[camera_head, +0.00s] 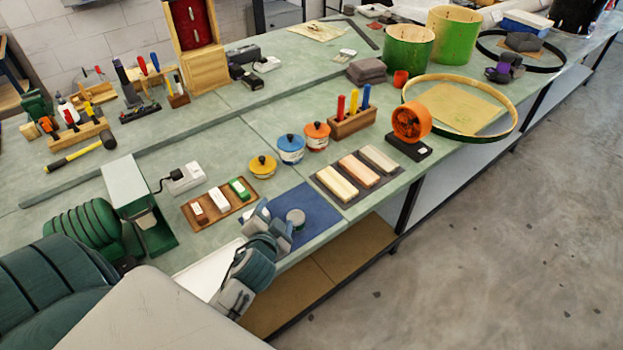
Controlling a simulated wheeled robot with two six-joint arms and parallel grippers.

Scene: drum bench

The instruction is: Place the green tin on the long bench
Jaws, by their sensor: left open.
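A small round tin (296,217) with a pale grey-green top stands on the blue mat (320,207) near the front edge of the long bench (232,135). It looks more grey than green from here, and no other round tin in view is plainly green. My left gripper (279,226) is open at the mat, with its fingertips close to the tin. I cannot tell whether they touch it. The gripper body hides part of the mat and the tin's near side. My right gripper is not in view.
A tray of small blocks (219,203) lies left of the mat. Yellow (263,167), blue (291,149) and orange (316,136) lidded jars stand behind it. Sharpening blocks (358,172) and an orange fan (410,122) are to the right. A strip of bench behind the jars is clear.

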